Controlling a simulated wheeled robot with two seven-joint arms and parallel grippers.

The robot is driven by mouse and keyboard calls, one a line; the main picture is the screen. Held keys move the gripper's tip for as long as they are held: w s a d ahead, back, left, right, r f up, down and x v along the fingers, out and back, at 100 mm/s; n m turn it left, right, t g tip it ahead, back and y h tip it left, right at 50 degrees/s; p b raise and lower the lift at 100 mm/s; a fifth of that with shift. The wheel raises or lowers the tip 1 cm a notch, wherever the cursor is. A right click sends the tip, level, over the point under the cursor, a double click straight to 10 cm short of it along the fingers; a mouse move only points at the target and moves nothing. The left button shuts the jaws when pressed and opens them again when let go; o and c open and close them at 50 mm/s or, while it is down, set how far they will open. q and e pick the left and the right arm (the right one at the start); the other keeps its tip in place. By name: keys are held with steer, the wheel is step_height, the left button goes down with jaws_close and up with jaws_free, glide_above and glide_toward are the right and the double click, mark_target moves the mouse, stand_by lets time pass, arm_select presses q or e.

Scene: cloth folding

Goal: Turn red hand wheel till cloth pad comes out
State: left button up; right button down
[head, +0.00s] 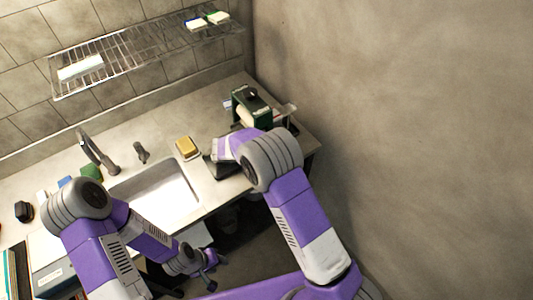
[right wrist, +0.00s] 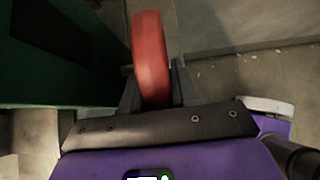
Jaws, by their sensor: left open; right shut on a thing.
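A dark green box-shaped dispenser (head: 251,104) with a black knob on top stands at the right end of the counter. Its dark green side (right wrist: 60,55) fills the left of the right wrist view. The red hand wheel (right wrist: 150,45) stands edge-on beside it, between the fingers of my right gripper (right wrist: 154,82), which is shut on its rim. In the head view my right arm hides the wheel and most of that gripper. A pale piece at the dispenser's front is too small to identify as the cloth pad. My left gripper (head: 212,270) is open and empty, low before the counter.
The sink (head: 165,195) and faucet (head: 97,150) are left of the dispenser. A yellow sponge (head: 186,147) lies on a dish between them. A wire rack (head: 130,55) hangs above. A bare wall (head: 400,120) closes off the right side.

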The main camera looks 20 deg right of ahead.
steer(key=shift+f, duration=0.1)
steer(key=c, duration=1.2)
jaws_free()
steer(key=shift+c, duration=0.2)
steer(key=v, duration=0.7)
steer(key=shift+a+r, duration=0.25)
steer(key=shift+s, duration=0.1)
